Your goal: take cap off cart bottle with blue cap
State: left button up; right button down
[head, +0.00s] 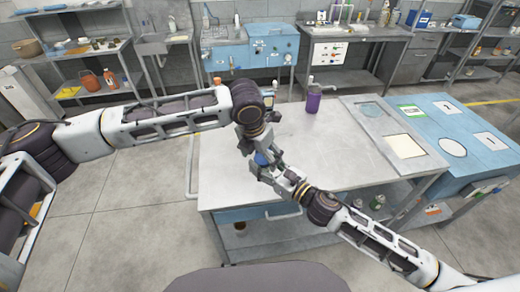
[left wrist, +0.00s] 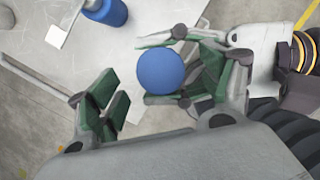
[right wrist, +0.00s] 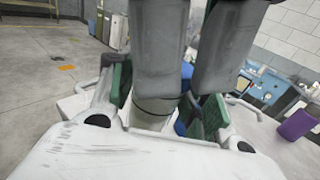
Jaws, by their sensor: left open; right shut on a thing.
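The blue cap (left wrist: 160,71) shows as a round disc from above in the left wrist view. In the head view, the cap (head: 262,158) is a small blue patch between the grippers, above the cart's worktop. My right gripper (head: 277,172) is shut on the pale bottle (right wrist: 155,106) under the cap, seen between its green pads in the right wrist view. The bottle is mostly hidden. My left gripper (left wrist: 155,92) is open, with one finger on each side of the cap and a clear gap at the left one. Its grey fingers hang from above in the right wrist view.
The cart's grey worktop (head: 235,172) lies below both grippers. A purple bottle (head: 312,102) stands near its back edge. A grey panel with cutouts (head: 385,125) and a blue table (head: 455,135) are to the right. The worktop's front left is clear.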

pick_arm(q)
jog(key=shift+f, duration=0.3)
jog(key=shift+w, duration=0.1)
jog(key=c, duration=1.2)
jog(key=o, duration=1.1)
jog(key=shift+r, duration=2.25)
